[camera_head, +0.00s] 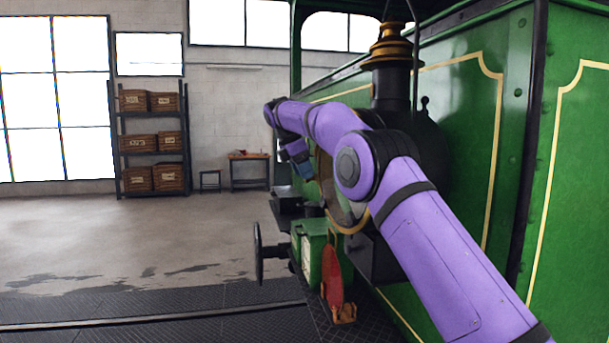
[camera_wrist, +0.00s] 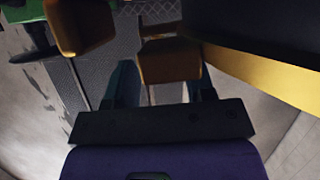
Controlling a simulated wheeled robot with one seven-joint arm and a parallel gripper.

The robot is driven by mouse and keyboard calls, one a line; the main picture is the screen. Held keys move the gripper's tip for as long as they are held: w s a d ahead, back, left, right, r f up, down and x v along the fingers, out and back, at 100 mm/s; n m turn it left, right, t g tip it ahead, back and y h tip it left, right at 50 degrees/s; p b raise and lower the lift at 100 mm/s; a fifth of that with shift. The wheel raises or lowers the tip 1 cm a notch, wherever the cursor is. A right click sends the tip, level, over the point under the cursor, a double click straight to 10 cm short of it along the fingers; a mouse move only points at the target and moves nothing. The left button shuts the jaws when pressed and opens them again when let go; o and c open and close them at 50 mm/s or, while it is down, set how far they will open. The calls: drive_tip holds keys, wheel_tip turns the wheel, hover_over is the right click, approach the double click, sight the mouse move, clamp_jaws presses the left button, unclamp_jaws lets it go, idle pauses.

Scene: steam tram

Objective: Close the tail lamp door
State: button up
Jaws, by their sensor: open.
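My gripper (camera_head: 302,168) hangs in front of the green tram's end in the head view, at the tip of my purple arm. In the wrist view its two teal fingers (camera_wrist: 161,85) are apart. A brass-brown block (camera_wrist: 170,62) shows beyond and between them; I cannot tell whether they touch it. A second brown block (camera_wrist: 78,26) is at the upper left. I cannot tell which piece is the tail lamp or its door. My arm hides part of the tram's end in the head view.
The green tram (camera_head: 455,130) fills the right side. A dark round buffer (camera_head: 258,254), a green box (camera_head: 312,240) and a red disc (camera_head: 332,280) stand low at its end. A shelf of baskets (camera_head: 150,140) and a small table (camera_head: 248,170) are far back. The floor at left is clear.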

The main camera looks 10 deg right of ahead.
drive_tip(key=s+a, duration=0.1)
drive_tip(key=a, duration=1.1)
drive_tip(key=shift+s, duration=0.15)
